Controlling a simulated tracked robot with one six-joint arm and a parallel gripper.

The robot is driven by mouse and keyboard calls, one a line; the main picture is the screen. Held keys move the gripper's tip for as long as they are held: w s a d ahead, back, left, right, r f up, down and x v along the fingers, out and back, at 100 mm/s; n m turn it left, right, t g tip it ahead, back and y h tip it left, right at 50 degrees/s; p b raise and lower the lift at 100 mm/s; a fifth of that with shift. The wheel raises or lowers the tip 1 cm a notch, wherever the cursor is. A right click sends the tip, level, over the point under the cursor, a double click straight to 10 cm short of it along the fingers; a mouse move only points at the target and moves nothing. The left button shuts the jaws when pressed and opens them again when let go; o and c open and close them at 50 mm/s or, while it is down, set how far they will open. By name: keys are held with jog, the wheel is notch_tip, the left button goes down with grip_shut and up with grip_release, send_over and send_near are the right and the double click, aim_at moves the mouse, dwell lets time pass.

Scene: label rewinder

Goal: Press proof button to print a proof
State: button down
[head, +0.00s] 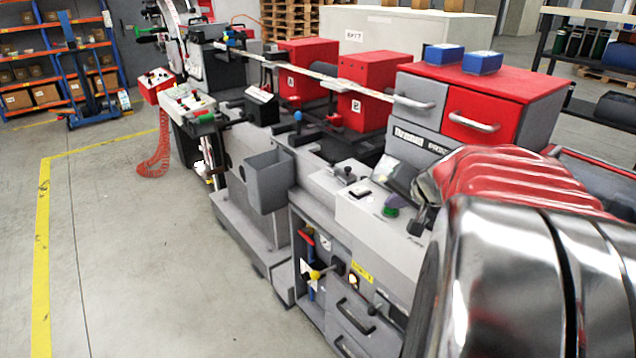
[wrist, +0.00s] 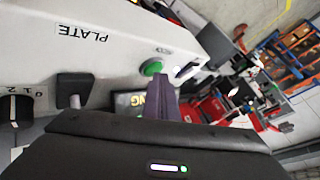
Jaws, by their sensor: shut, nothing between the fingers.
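A round green button (wrist: 152,67) on a light panel is in the wrist view, just left of my fingertips. A small label beside it is too small to read. My gripper (wrist: 167,80) is shut and empty, with its purple fingers pointing at the panel beside the button. I cannot tell whether the tips touch anything. In the head view, the green button (head: 390,212) shows on the console top of the label rewinder (head: 330,190), with my gripper (head: 398,201) close by it. My shiny arm covers the lower right.
In the wrist view, a PLATE label (wrist: 82,33), a dark lever (wrist: 75,86) and a black rotary knob (wrist: 20,110) lie to the left. In the head view, a tilted screen (head: 395,174) and red drawer cabinet (head: 485,110) stand behind the console. The left floor is clear.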

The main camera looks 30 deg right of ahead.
aim_at(392, 213)
jog(key=shift+r, duration=0.9)
jog(key=shift+r, duration=0.1)
notch_tip(392, 213, up, 5)
jog(key=shift+f, duration=0.1)
dwell(0.5)
dwell(0.5)
